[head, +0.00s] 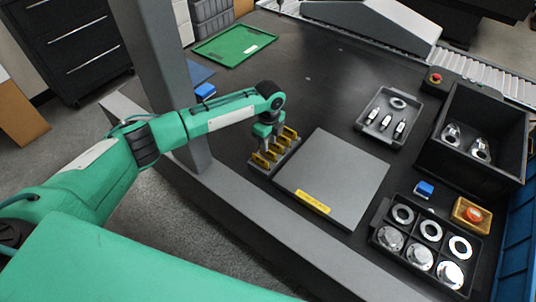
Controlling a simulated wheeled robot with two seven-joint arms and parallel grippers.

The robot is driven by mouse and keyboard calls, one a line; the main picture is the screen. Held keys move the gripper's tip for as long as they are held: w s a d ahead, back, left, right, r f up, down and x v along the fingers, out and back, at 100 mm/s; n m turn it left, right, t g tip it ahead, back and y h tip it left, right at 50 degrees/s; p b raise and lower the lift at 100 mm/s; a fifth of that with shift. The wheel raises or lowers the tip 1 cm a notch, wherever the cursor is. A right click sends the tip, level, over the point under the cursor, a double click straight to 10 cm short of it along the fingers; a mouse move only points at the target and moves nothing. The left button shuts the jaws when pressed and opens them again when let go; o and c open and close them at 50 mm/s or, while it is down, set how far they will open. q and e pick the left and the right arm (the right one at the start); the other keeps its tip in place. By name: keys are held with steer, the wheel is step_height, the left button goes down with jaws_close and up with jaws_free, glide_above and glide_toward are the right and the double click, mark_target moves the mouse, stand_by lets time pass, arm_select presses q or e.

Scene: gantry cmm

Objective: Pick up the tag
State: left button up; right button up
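Several yellow tags (260,160) stand upright in a row in a small dark rack (282,164) left of the grey plate. My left arm reaches in from the left, and my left gripper (268,146) points down over the tag row. Its fingertips are at or just above the tags, and they are too small to show whether they are open, shut or touching a tag. The gripper hides part of the row. My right gripper is not in view.
A square grey plate (338,172) with a yellow label strip lies right of the rack. A grey post (165,70) and frame rail run close to my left arm. Trays of metal parts (388,118) and a black bin (486,125) stand at the right.

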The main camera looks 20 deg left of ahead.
mark_target(268, 155)
arm_select(q)
step_height(268, 155, down, 5)
steer(key=shift+s+a+f+p, duration=0.1)
steer(key=shift+s+p, duration=0.05)
steer(key=shift+p, duration=0.45)
steer(key=shift+c, duration=0.2)
jaws_close()
